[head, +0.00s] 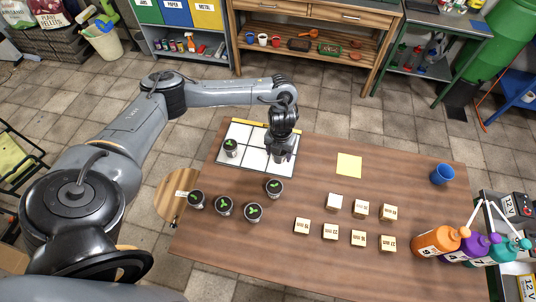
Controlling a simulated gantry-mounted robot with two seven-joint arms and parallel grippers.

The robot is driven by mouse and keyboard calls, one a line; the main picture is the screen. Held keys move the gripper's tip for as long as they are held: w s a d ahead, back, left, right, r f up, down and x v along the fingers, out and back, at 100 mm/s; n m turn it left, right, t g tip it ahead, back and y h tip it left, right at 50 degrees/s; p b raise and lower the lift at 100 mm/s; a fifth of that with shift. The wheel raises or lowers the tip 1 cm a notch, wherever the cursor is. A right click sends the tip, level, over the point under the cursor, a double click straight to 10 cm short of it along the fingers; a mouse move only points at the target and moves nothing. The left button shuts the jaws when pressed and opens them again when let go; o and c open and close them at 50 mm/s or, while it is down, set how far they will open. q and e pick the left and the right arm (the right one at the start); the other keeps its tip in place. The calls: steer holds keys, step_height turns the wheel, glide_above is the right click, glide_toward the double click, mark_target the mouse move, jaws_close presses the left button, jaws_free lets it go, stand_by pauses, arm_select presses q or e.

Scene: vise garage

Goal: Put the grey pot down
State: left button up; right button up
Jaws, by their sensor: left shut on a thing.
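My left gripper (281,150) points down over the white gridded tray (240,133) at the back left of the table. It is shut on a small grey pot (279,158), mostly hidden by the fingers. The pot is over a cell in the right part of the tray; I cannot tell whether its base touches. Another grey pot (230,149) with a dark top and green leaf mark stands in the tray's left part. Several similar pots, such as one at the front (253,213) and one nearer the tray (274,189), stand on the wood. My right gripper is not in view.
Several small labelled blocks (330,232) stand mid-table. A yellow square (349,166) lies behind them. A blue cup (441,175) is at the right, with orange, purple and teal bottles (440,240) at the front right. The wood between yellow square and cup is clear.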

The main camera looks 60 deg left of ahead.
arm_select(q)
steer(key=shift+w+r, duration=0.2)
steer(key=shift+w, duration=0.2)
steer(key=shift+f, duration=0.1)
steer(key=s+a+f, duration=0.1)
steer(key=a, duration=0.2)
steer(key=s+a+f+b, duration=0.1)
steer(key=s+a+f, duration=0.1)
steer(key=a, duration=0.1)
steer(key=s+a+f+b, duration=0.1)
steer(key=a+f, duration=0.1)
steer(key=a, duration=0.1)
steer(key=shift+s+f, duration=0.2)
steer(key=shift+s, duration=0.05)
steer(key=shift+s+a+f, duration=0.15)
steer(key=shift+a+f, duration=0.15)
steer(key=shift+a, duration=0.15)
steer(key=shift+f, duration=2.1)
